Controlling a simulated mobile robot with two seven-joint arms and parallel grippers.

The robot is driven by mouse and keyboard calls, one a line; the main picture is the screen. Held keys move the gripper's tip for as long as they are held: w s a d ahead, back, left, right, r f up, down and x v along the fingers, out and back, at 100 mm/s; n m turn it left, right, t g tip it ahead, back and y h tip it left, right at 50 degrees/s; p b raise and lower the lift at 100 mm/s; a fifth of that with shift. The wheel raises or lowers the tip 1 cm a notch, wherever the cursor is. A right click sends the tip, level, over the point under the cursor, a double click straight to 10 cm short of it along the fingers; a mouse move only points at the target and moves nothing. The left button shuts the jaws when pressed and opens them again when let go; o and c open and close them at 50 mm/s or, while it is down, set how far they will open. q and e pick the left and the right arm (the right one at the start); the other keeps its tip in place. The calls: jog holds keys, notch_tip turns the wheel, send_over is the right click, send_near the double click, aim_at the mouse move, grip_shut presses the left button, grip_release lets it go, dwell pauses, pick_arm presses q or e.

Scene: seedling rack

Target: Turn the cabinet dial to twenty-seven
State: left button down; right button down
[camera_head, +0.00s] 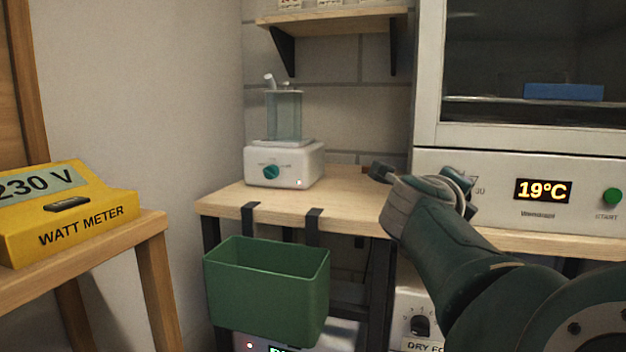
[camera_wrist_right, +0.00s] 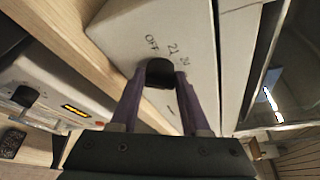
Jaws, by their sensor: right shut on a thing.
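The cabinet (camera_head: 560,144) stands at the right with a pale front panel. Its display (camera_head: 542,190) reads 19°C. A green START button (camera_head: 612,196) is to the right of it. In the right wrist view the cabinet dial (camera_wrist_right: 160,67) is a dark knob, with the marks OFF, 21 and 24 showing beside it. My right gripper (camera_wrist_right: 160,78) is shut on this knob, one finger on each side. In the head view my right gripper (camera_head: 457,182) covers the dial, and a mark 30 shows beside it. The dial's exact setting is hidden. My left gripper is out of view.
A white humidifier (camera_head: 285,165) with a teal knob stands on the wooden bench (camera_head: 222,203). A green bin (camera_head: 265,290) hangs from the bench front. A yellow watt meter (camera_head: 75,215) sits on a stand at the left. A lower white unit (camera_head: 418,310) has a dark knob.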

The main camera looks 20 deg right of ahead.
dwell(0.6)
jog(key=shift+c, duration=2)
grip_release()
jog(key=shift+r, duration=0.15)
